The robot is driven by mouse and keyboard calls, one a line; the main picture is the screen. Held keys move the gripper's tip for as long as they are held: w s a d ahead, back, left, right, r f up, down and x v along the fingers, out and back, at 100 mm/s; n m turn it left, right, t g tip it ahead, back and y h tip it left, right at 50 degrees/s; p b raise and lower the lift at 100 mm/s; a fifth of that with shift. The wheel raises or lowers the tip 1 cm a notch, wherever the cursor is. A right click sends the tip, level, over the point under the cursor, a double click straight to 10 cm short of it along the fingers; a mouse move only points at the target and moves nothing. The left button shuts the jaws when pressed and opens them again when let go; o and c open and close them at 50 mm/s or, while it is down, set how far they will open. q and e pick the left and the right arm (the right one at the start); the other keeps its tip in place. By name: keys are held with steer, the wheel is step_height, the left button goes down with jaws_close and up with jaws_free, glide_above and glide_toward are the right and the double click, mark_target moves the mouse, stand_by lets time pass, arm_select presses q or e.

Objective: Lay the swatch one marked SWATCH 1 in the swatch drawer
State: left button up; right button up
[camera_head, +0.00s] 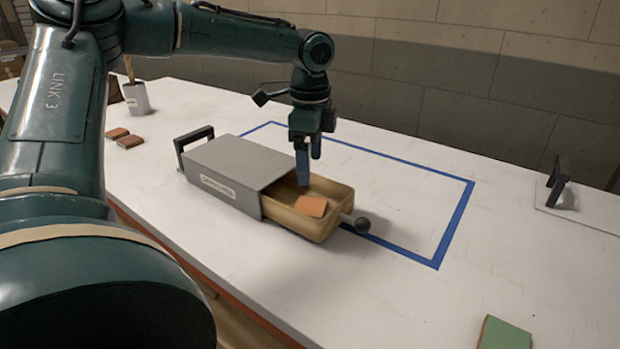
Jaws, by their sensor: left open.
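The swatch drawer (325,231) is pulled partly out of its grey housing (224,175), with its round dark knob (362,225) facing right. An orange-brown swatch (311,206) lies inside the drawer, towards its front; no marking on it can be read, so I cannot tell whether it is SWATCH 1. My left gripper (304,172) is open and points straight down over the drawer, just behind and above the swatch. It appears apart from the swatch. My right gripper is not in view.
A green-topped block (505,333) lies at bottom right. A black handle (558,180) stands on a pale plate at right. The blue-taped area (455,215) right of the drawer is clear.

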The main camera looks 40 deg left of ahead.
arm_select(q)
steer(key=shift+r, duration=1.4)
